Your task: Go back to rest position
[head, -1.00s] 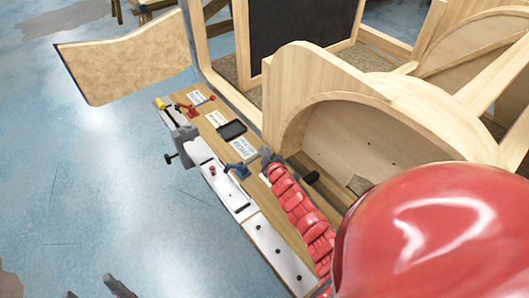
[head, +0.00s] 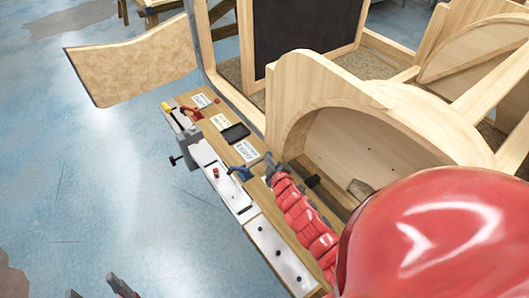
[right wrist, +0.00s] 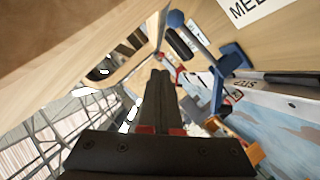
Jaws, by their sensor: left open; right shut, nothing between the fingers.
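My right gripper (head: 269,163) is at the end of the red right arm, low over the wooden tool bench beside the curved wooden frame. In the right wrist view its dark fingers (right wrist: 160,78) are together with nothing between them. A blue tool (head: 240,172) lies on the bench just left of the right gripper, and it also shows in the right wrist view (right wrist: 213,62). My left gripper (head: 102,289) shows only as two dark red-tipped fingers, apart and empty, at the bottom left edge above the blue floor.
The bench (head: 224,143) carries paper labels, a black flat item (head: 235,132), a red tool (head: 192,113) and a grey vise-like part. The curved wooden frame (head: 318,85) stands close on the right. A wavy wooden panel (head: 130,62) is at upper left. The blue floor at left is clear.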

